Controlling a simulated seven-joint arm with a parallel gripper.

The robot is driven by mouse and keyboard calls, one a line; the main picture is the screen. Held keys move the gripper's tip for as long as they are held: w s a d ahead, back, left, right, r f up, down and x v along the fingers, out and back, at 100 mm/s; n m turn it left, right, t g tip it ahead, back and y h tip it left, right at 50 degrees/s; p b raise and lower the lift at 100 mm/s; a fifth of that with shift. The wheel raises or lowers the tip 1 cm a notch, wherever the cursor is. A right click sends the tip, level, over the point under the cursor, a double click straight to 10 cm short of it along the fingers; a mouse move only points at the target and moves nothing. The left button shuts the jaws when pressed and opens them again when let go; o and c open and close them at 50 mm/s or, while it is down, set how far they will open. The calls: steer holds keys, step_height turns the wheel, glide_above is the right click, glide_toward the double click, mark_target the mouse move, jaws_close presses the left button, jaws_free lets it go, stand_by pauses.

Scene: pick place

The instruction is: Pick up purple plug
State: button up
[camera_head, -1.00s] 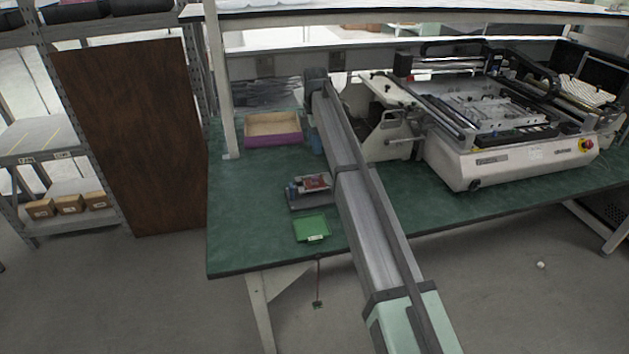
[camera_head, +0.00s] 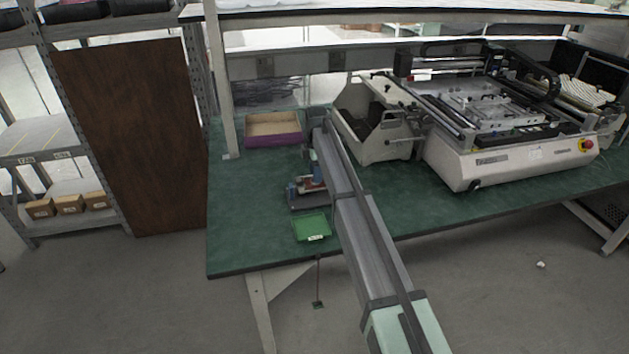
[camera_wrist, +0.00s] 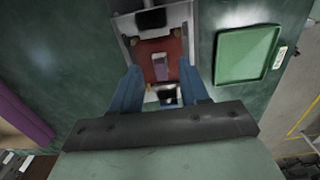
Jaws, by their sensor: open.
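The block lies between and slightly ahead of the fingers, with no visible contact. In the head view, my gripper (camera_head: 318,172) is over the grey fixture (camera_head: 308,203), and my arm hides part of it. The plug is too small to make out there.
A green tray (camera_head: 312,228) lies just in front of the fixture, and to its right in the wrist view (camera_wrist: 243,55). An open purple-sided box (camera_head: 273,141) stands behind. A large white machine (camera_head: 520,160) fills the table's right. The green tabletop left of the fixture is clear.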

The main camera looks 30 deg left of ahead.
steer(key=shift+f, duration=0.6)
jaws_close()
